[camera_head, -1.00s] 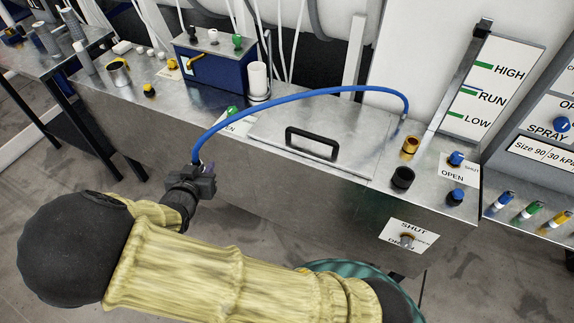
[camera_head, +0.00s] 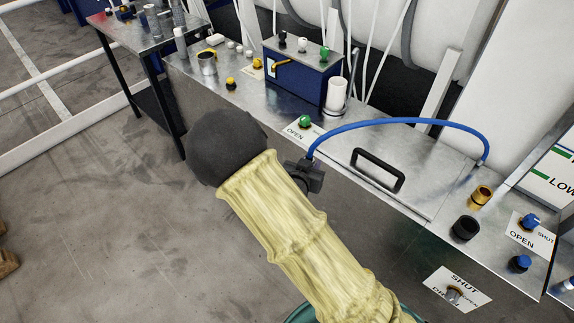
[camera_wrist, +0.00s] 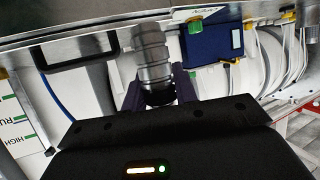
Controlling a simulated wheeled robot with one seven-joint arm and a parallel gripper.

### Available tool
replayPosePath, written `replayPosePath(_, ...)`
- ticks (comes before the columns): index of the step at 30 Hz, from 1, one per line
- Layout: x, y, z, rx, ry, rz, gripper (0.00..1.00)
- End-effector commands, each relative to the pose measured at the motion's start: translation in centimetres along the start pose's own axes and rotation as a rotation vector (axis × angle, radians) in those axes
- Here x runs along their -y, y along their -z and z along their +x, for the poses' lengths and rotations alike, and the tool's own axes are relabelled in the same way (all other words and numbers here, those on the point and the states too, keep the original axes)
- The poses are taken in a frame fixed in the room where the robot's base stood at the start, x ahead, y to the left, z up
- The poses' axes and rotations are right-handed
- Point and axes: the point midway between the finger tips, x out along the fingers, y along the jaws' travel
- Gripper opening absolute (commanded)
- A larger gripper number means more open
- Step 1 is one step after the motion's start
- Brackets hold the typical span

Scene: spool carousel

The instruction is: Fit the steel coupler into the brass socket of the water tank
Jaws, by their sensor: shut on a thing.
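My gripper (camera_head: 304,176) is shut on the steel coupler (camera_wrist: 153,62), at the front edge of the tank top, left of the lid's black handle. The wrist view shows the ribbed grey coupler between the two dark fingers. In the head view the coupler is mostly hidden by the gripper. A blue hose (camera_head: 400,121) rises from the gripper and arcs over the lid to the tank's right rear. The brass socket (camera_head: 481,196) stands open and empty-looking on the water tank top (camera_head: 440,206), right of the lid and well apart from my gripper.
A black round socket (camera_head: 466,228) stands just in front of the brass one. Blue knobs (camera_head: 530,221) with OPEN/SHUT labels are to the right. The lid handle (camera_head: 378,170) sticks up between gripper and socket. A blue box (camera_head: 300,75) and white cylinder (camera_head: 337,95) stand behind left.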

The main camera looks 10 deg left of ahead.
Motion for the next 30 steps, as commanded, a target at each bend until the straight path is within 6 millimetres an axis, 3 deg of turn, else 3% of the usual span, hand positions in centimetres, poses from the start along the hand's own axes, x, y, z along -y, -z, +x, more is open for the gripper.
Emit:
replayPosePath(1, -1.8, -0.5, 1.2, 0.003, 0.000, -0.007, 0.02)
replayPosePath(5, -5.4, -2.3, 3.6, 0.006, 0.043, -0.027, 0.02)
replayPosePath(9, -9.3, -5.5, 5.6, 0.008, 0.108, -0.055, 0.02)
replayPosePath(18, -15.4, -12.3, 6.3, 0.009, 0.198, -0.089, 0.02)
replayPosePath(24, -17.5, -15.0, 5.6, 0.002, 0.218, -0.092, 0.02)
replayPosePath(30, -17.6, -15.3, 5.5, -0.003, 0.222, -0.092, 0.02)
